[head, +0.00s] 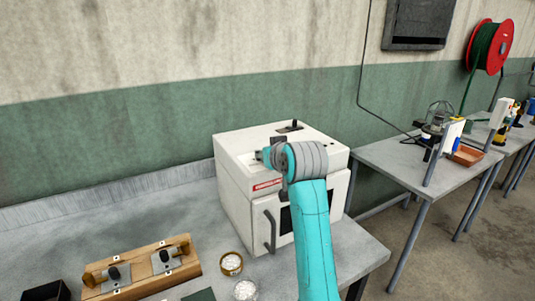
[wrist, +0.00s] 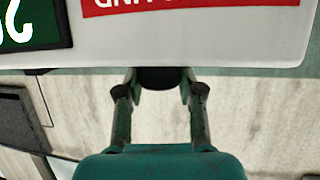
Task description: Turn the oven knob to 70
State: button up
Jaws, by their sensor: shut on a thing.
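The white oven (head: 240,195) stands on the grey bench, with a door handle (head: 270,232) and a dark window in its front. My arm covers part of its front and top. In the wrist view, my gripper (wrist: 160,92) has its two fingers on either side of a dark round knob (wrist: 158,78) at the oven's edge and is shut on it. The knob's markings are hidden. A green display (wrist: 35,22) with white digits shows only partly, so its reading cannot be told. In the head view, the wrist hides the knob and fingertips.
A wooden board with metal fittings (head: 140,268), a round brass-coloured tin (head: 231,263) and a dish of white grains (head: 245,289) lie on the bench left of my arm. A dark box (head: 45,291) is at the lower left. Another table (head: 400,165) stands to the right.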

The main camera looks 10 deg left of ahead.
jog(key=m+t+h, duration=0.1)
jog(key=m+h, duration=0.2)
jog(key=h, duration=0.1)
jog(key=shift+a+m, duration=0.1)
jog(key=shift+m, duration=0.2)
jog(key=shift+m+h, duration=1.5)
jog(key=shift+h, duration=0.2)
jog(key=shift+d+h, duration=0.2)
jog(key=shift+h, duration=0.1)
jog(key=o, duration=1.2)
jog(key=shift+c, duration=0.2)
jog(key=v, duration=1.2)
jog(key=shift+f, duration=0.15)
